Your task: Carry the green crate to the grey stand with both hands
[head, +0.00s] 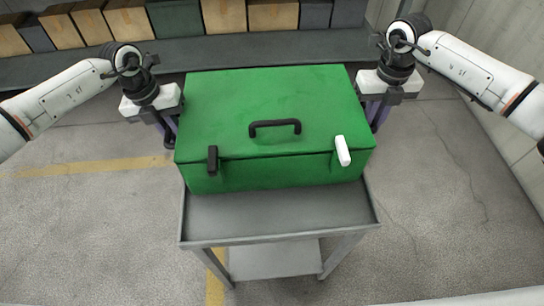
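The green crate (250,110) is a closed box with a black lid handle, one black latch and one white latch on its front. It is level over the back part of a grey stand (275,218) with a raised rim; whether it rests on it or hangs just above, I cannot tell. My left gripper (168,135) points down at the crate's left side. My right gripper (374,112) points down at its right side. Both sets of fingers are partly hidden by the crate and the gripper bodies, so their grip does not show.
A dark shelf (270,48) with several cardboard boxes (225,15) and dark bins runs along the back. The stand has a lower shelf (273,260). The concrete floor is open on both sides, with yellow lines (95,168). A wall rises at the right.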

